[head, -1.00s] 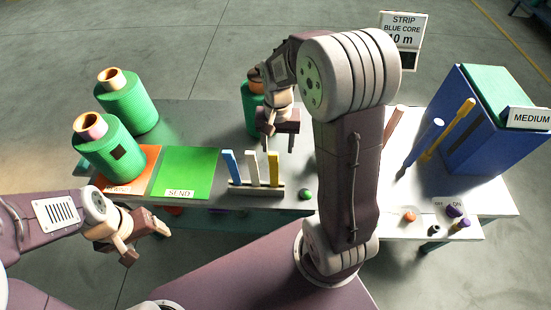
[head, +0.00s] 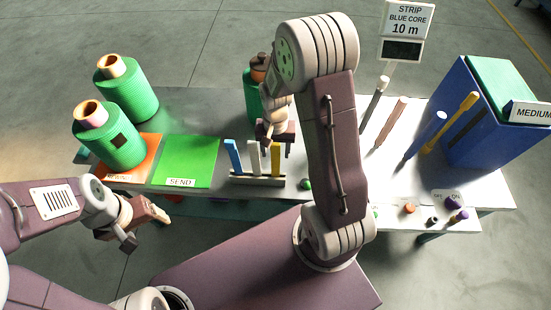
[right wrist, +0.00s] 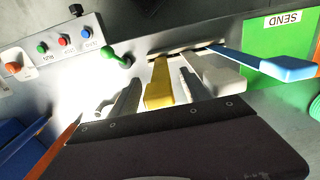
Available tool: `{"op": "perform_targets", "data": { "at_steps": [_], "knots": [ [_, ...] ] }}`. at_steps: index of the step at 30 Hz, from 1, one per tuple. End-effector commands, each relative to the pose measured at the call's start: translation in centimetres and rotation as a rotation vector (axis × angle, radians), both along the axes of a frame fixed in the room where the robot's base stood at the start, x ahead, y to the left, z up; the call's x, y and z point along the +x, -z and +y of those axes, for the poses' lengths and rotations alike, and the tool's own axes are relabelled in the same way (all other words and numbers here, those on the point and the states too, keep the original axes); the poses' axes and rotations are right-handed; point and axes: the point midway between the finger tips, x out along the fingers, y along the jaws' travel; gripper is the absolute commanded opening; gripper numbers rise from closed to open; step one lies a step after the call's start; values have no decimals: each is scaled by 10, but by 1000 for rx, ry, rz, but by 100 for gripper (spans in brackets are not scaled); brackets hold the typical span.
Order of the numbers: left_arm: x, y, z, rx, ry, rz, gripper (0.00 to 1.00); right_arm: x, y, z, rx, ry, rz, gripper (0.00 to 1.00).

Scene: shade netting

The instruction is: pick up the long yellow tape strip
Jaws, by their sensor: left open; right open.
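A rack (head: 258,181) on the table holds a blue strip (head: 234,158), a white strip (head: 254,158) and a yellow strip (head: 275,160), side by side and upright. The yellow strip stands at the rack's right end. My right gripper (head: 277,146) is open at the yellow strip's top. In the right wrist view the yellow strip (right wrist: 160,85) shows between the two open fingers (right wrist: 157,95), with the white strip (right wrist: 215,72) beyond one finger. I cannot tell whether the fingers touch it. My left gripper (head: 145,228) is open and empty in front of the table's left end.
A green SEND mat (head: 187,160) lies left of the rack, with green spools (head: 108,145) on and behind an orange mat (head: 145,160). A blue box (head: 490,120) stands at right, with several rods before it. A green knob (head: 306,184) sits right of the rack.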

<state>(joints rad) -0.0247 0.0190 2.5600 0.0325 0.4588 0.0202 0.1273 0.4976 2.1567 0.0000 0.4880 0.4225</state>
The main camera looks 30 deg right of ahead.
Motion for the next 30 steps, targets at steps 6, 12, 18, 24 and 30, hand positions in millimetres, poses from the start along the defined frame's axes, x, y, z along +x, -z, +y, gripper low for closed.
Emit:
{"op": "perform_targets", "data": {
  "at_steps": [6, 12, 18, 24, 30],
  "knots": [
    [0, 0, 0, 0, 0, 0, 76, 0, 1, 0, 0, 0, 0, 52],
    [0, 0, 0, 0, 0, 0, 76, 0, 1, 0, -1, 0, -1, 0],
    [0, 0, 0, 0, 0, 0, 76, 0, 1, 0, -1, 0, -1, 0],
    [0, -3, 0, 0, 0, 0, 76, 0, -2, 0, -1, 0, -1, 0],
    [0, -18, 0, 0, 0, 0, 76, 0, -19, 0, 0, 0, -1, 0]
  ]
}}
